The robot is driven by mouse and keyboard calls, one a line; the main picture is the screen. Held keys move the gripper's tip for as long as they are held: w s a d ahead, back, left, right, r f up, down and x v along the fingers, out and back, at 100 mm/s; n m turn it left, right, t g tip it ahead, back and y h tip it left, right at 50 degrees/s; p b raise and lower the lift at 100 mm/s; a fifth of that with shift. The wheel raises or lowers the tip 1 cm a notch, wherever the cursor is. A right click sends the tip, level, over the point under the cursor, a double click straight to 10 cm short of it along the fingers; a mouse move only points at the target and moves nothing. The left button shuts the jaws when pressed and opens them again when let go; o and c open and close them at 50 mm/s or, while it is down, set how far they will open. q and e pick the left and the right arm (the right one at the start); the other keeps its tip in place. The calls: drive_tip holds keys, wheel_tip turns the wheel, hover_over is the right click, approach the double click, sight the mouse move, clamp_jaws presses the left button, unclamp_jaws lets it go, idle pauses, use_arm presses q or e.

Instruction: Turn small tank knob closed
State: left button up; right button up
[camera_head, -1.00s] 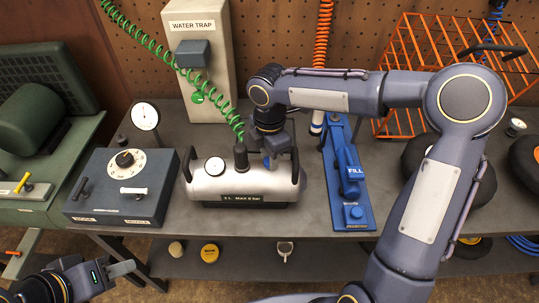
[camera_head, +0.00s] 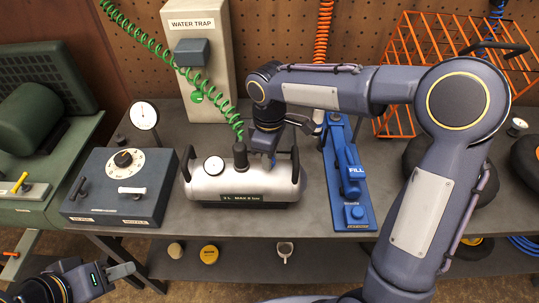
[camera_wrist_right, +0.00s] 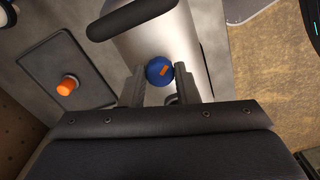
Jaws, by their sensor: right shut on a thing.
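The small tank (camera_head: 232,186) is a silver cylinder with black end handles, a round gauge (camera_head: 213,166) and a label along its front. Its small knob (camera_wrist_right: 159,70) is blue with an orange mark and shows in the right wrist view. My right gripper (camera_head: 268,157) points down over the tank's right half. Its two fingers stand on either side of the knob and are shut on it. In the head view the gripper mostly hides the knob. My left gripper (camera_head: 121,271) is at the lower left, away from the tank; its jaw opening is unclear.
A blue-grey box with a dial (camera_head: 118,187) stands left of the tank. A blue fill stand (camera_head: 346,185) stands close on the right. The water trap (camera_head: 204,72) and a green coiled hose (camera_head: 150,45) are behind. An orange wire cage (camera_head: 420,50) is at the back right.

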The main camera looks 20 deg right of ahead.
drive_tip(key=m, duration=0.3)
drive_tip(key=shift+m, duration=2.3)
drive_tip(key=o, duration=1)
drive_tip(key=shift+c, duration=0.2)
wheel_tip(320, 180, up, 8)
drive_tip(key=shift+f, duration=0.1)
